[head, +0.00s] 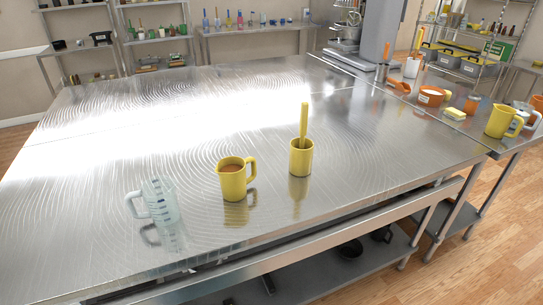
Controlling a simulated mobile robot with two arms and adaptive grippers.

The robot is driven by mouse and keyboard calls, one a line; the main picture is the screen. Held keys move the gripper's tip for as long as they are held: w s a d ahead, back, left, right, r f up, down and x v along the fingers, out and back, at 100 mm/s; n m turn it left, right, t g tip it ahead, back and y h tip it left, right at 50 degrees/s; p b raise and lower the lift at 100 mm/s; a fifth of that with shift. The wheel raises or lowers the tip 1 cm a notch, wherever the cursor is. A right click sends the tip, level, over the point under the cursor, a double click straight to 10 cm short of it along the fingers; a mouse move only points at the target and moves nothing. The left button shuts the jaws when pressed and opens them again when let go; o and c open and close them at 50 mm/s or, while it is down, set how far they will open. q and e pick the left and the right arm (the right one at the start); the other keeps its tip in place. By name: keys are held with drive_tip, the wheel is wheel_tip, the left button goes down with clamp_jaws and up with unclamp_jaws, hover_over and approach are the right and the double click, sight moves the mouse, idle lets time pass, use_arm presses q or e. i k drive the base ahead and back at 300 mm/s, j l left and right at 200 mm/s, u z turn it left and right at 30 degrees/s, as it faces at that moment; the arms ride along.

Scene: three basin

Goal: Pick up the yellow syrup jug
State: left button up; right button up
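In the head view, a yellow jug (232,186) stands upright near the front of the steel table. It holds a brown liquid, and its handle points right. A second yellow jug (499,122) stands on the side table at the far right, with its handle to the right; its contents cannot be made out. Neither of my grippers is in view, and nothing touches either jug.
Left of the near jug is a clear measuring jug (162,207). Right of it is a yellow cup (301,160) with a tall yellow handle standing in it. The steel table (100,170) is otherwise bare. The side table (478,134) holds a yellow sponge (455,114) and orange containers.

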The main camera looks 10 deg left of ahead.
sight(232, 171)
drive_tip(key=u, duration=1.25)
drive_tip(key=k+u, duration=0.4)
drive_tip(key=k, duration=0.3)
